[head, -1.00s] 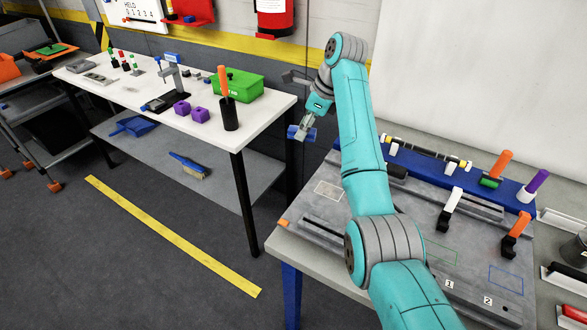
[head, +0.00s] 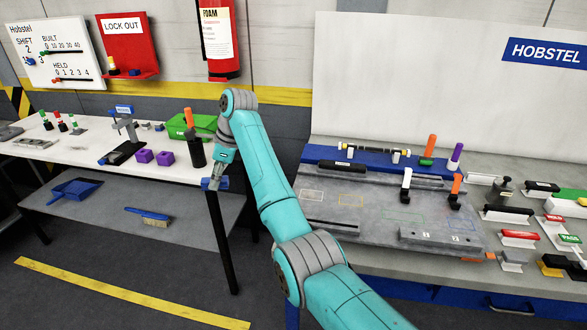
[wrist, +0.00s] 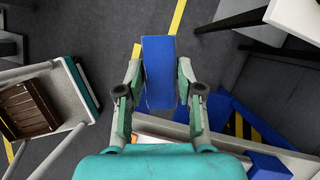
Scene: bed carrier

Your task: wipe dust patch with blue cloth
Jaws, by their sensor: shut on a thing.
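My gripper (head: 214,183) is shut on a blue cloth, held in the air in the gap between the white table and the grey bench. In the wrist view the blue cloth (wrist: 159,72) is a flat blue piece between both fingers (wrist: 158,98), with dark floor below it. I cannot make out a dust patch for certain. A pale outlined rectangle (head: 312,194) lies at the left end of the grey work plate (head: 340,212), right of my gripper.
The bench bears a blue rail (head: 320,153), upright handles and several stamps. Clear floor with a yellow line (head: 120,290) lies in front.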

